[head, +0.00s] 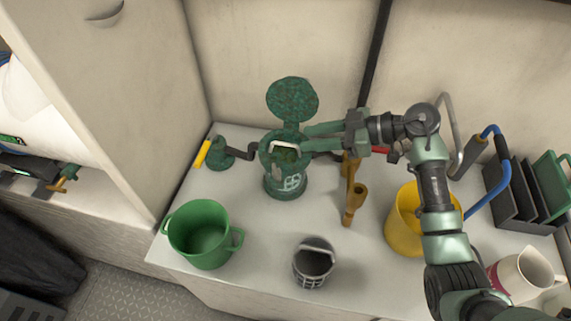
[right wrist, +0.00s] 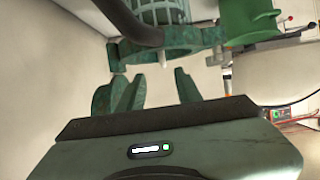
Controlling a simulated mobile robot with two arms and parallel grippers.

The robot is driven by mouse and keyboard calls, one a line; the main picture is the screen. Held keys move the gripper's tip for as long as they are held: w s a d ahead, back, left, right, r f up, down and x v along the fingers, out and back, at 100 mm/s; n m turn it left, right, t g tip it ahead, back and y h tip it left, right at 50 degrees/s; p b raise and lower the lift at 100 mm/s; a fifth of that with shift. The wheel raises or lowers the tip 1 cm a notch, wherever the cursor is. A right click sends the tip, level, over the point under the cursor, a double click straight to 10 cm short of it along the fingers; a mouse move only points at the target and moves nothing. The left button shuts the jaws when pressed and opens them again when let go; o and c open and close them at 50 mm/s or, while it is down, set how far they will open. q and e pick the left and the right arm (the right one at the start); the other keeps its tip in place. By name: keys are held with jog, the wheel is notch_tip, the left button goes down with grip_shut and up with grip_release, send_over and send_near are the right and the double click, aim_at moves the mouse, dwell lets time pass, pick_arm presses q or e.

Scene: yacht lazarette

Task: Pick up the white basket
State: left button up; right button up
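A green strainer-like canister (head: 285,188) stands on the white counter, its round mottled lid (head: 293,99) raised behind it. A white handle (head: 284,146) shows in its open top; it seems to belong to the white basket, whose body is mostly hidden inside. Pale lattice shows at the canister's front. My right gripper (head: 303,138) reaches in from the right at the canister's top, fingers apart, near the handle; I cannot tell whether they touch it. The right wrist view shows both fingers (right wrist: 158,88) spread with nothing between them. My left gripper is not in view.
A green pot (head: 203,236) and a dark grey basket with a pale handle (head: 314,264) stand at the front. A yellow container (head: 404,220) is under my right arm. A yellow-handled crank tool (head: 214,154) lies left, a brown tool (head: 352,192) right. A dark rack (head: 515,190) stands far right.

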aim_at(289, 144)
jog(key=x, duration=0.7)
jog(key=shift+s+a+f, duration=0.2)
jog(key=shift+s, duration=0.05)
jog(key=shift+c, duration=0.2)
grip_shut()
dwell(1.0)
